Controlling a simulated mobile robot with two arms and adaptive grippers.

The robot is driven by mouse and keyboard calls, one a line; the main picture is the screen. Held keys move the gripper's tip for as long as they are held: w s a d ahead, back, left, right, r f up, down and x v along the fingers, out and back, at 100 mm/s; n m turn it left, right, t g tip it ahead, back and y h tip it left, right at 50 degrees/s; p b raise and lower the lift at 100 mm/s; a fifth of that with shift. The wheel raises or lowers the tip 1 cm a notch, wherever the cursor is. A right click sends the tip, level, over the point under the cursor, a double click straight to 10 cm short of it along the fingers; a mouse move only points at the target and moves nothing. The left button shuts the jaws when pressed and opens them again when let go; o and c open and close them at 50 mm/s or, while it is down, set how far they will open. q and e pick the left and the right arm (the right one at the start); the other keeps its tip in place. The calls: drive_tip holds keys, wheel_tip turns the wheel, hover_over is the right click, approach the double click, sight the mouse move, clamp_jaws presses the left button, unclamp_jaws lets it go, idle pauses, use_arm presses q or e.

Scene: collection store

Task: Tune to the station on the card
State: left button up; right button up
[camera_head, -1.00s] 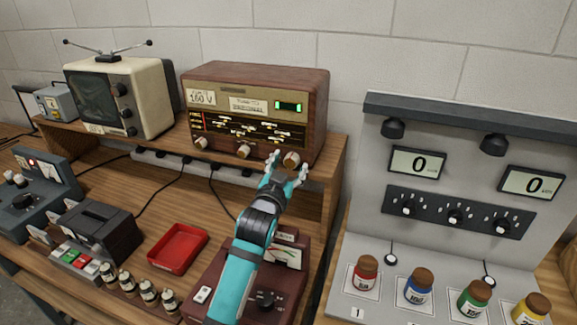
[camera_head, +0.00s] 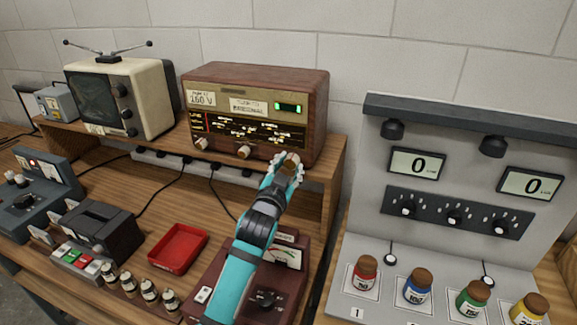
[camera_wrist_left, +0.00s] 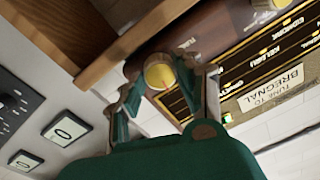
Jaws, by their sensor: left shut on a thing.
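The brown wooden radio (camera_head: 256,83) stands on the raised shelf in the head view. Its front has a station dial (camera_head: 248,128), a lit green window (camera_head: 289,106) and knobs along the bottom. A white card on it reads "TUNE TO BREGNAL" in the wrist view (camera_wrist_left: 275,88); it also shows in the head view (camera_head: 248,106). My left gripper (camera_head: 290,166) is shut on the rightmost knob, the tuning knob, which shows between its fingers in the wrist view (camera_wrist_left: 159,74). The middle knob (camera_head: 243,152) is free. My right gripper is in neither view.
A television (camera_head: 118,97) stands left of the radio. Below are a red tray (camera_head: 179,249), a maroon meter box (camera_head: 268,302) under my left arm, and small bottles (camera_head: 149,292). A grey panel with displays (camera_head: 417,164) and jars stands right.

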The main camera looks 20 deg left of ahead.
use_arm(q)
drive_tip(key=m+p, duration=0.1)
drive_tip(key=m, duration=0.4)
drive_tip(key=shift+m+p, duration=0.3)
drive_tip(key=shift+p, duration=0.1)
drive_tip(key=shift+m+h+p, duration=0.4)
drive_tip(key=shift+m+p, duration=0.2)
drive_tip(key=shift+m, duration=1.8)
drive_tip(key=o, duration=1.1)
drive_tip(key=shift+o, duration=0.2)
drive_tip(key=shift+s+f, duration=0.1)
drive_tip(key=s, duration=1.1)
drive_tip(key=shift+s+f, duration=0.2)
drive_tip(key=shift+s, duration=0.2)
